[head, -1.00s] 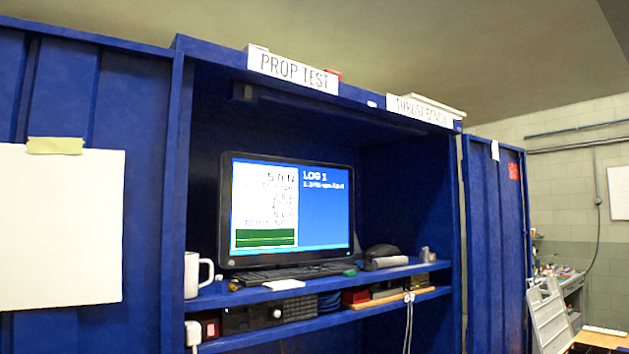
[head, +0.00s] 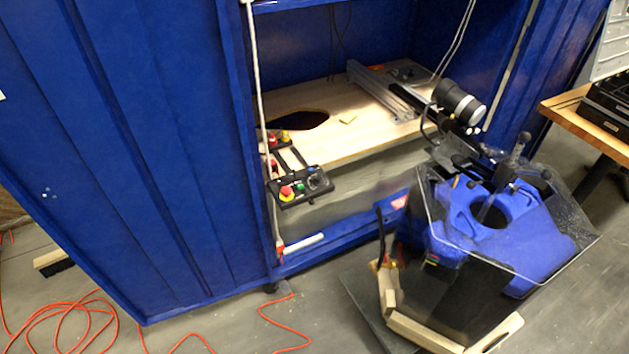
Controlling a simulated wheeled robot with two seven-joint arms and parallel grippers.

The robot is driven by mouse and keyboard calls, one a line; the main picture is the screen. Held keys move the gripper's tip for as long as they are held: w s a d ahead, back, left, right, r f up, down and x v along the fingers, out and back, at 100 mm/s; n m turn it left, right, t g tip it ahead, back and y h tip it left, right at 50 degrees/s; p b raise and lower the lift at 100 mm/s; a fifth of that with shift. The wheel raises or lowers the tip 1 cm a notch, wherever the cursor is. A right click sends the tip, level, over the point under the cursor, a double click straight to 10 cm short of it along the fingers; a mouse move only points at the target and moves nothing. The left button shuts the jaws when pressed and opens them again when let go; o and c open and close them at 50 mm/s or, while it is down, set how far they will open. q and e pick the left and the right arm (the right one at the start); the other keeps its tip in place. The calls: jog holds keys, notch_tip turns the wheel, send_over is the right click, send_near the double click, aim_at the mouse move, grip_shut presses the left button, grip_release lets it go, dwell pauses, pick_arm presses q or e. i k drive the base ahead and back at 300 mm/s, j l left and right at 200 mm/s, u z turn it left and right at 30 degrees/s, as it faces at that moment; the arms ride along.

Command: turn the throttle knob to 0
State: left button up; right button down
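A small black control box (head: 303,190) sits at the front left edge of the wooden bench board, low in the blue cabinet. At its right end is a round dark knob (head: 318,182), which looks like the throttle knob; its pointer and any scale are too small to read. Neither of my grippers shows in the head view.
A tank with clear walls and a blue piece inside (head: 480,228) stands in front of the cabinet at right. The wooden board (head: 365,130) carries a metal rail (head: 385,92) and has a dark hole. An orange cable (head: 75,325) lies on the floor at left.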

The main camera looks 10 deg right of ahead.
aim_at(317, 178)
jog(key=i+l, duration=0.1)
jog(key=l, duration=0.4)
jog(key=i+l+z, duration=0.1)
jog(key=l, duration=0.35)
jog(key=i+l, duration=0.1)
jog(key=l, duration=0.4)
jog(key=i+l+z, duration=0.1)
jog(key=l, duration=0.4)
